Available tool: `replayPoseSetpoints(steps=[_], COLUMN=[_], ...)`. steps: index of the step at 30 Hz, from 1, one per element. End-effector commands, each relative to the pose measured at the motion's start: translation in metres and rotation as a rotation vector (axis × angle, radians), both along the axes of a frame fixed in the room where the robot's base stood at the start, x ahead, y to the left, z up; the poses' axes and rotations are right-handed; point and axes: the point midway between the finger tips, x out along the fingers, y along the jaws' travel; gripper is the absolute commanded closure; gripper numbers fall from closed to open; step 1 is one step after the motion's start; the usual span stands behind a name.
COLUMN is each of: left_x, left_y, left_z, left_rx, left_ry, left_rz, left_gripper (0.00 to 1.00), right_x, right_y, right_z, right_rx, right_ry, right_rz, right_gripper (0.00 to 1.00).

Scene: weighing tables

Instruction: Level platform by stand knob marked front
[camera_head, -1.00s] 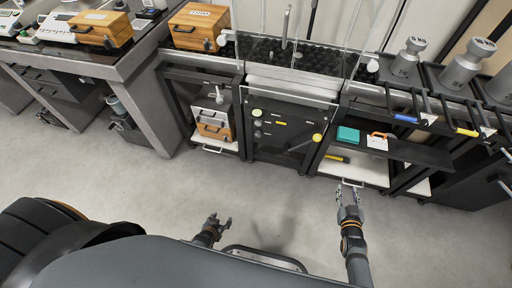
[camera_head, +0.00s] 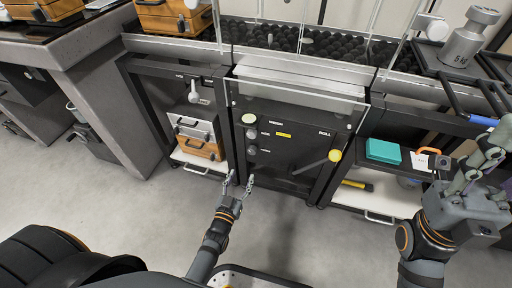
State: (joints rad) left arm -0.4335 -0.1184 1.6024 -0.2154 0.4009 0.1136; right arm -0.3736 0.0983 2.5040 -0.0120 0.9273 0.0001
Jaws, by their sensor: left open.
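The stand's black front panel (camera_head: 290,160) faces me below the platform with the dark bumpy top (camera_head: 300,42). On its left side sit a pale yellow-green round knob (camera_head: 249,118) and two grey knobs, the upper grey knob (camera_head: 251,133) and the lower grey knob (camera_head: 252,150). A yellow-ended black lever (camera_head: 318,163) is at the right, under a label reading ROLL. The other labels are too small to read. My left gripper (camera_head: 238,181) is open and empty, low before the panel's left edge, apart from the knobs. My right gripper (camera_head: 492,165) is raised at the right edge; its opening is unclear.
Left of the panel, a shelf (camera_head: 200,161) holds a wooden case (camera_head: 200,147). Right of it, a shelf holds a teal box (camera_head: 383,151). Steel weights (camera_head: 470,38) stand at the upper right. A clear upright sheet (camera_head: 300,97) fronts the platform. The grey floor is open.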

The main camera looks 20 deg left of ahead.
Motion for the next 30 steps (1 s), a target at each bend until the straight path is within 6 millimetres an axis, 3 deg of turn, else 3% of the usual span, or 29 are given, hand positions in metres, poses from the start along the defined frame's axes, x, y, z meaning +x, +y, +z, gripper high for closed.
replayPoseSetpoints(steps=[8,21,30], left_x=[0.007,0.091,0.105], left_y=[0.0,-0.003,-0.004], left_z=[0.0,-0.003,0.0], left_rx=[0.0,-0.001,-0.001], left_ry=[-0.007,-0.006,-0.003], left_rz=[0.0,0.0,0.0], left_gripper=[0.44,0.44,0.44], right_x=[-0.003,-0.002,-0.002], right_y=[0.0,0.001,0.001], right_z=[-0.003,-0.038,-0.041], right_rx=[0.0,-0.002,-0.002], right_ry=[-0.01,-0.012,-0.011], right_rz=[-0.001,-0.024,-0.029], right_gripper=[0.6,0.6,0.6])
